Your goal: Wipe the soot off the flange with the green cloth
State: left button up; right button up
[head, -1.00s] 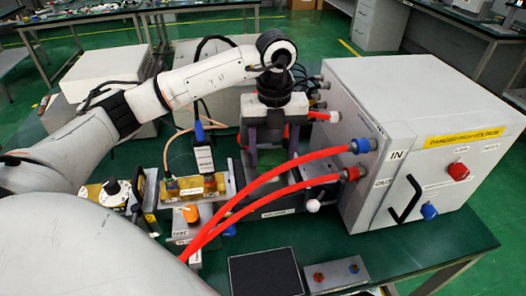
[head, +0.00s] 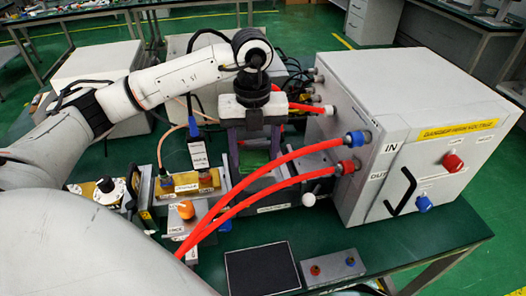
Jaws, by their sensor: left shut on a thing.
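My left gripper (head: 254,151) points down near the middle of the bench, behind the two red hoses. It is shut on the green cloth (head: 255,159), which shows between its purple-grey fingers. The gripper is over or beside the dark waveguide part (head: 285,193) left of the grey cabinet. I cannot tell whether the cloth touches anything. The flange and its soot cannot be made out; the gripper and hoses cover part of this area. My right gripper is not in view.
Two red hoses (head: 262,172) arch from the grey cabinet (head: 405,125) across the front of the gripper. Brass blocks (head: 187,183) and an orange knob (head: 186,209) stand to the left. A black pad (head: 262,268) and a small button box (head: 333,267) lie in front.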

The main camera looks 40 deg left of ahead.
pick_arm(q)
jog(key=shift+f, duration=0.2)
jog(key=shift+w+d+r, duration=0.15)
jog(key=shift+w+d, duration=1.15)
jog(key=shift+w, duration=0.2)
notch_tip(320, 180, up, 6)
jog(key=shift+p, duration=0.4)
jog(key=shift+r, duration=1.5)
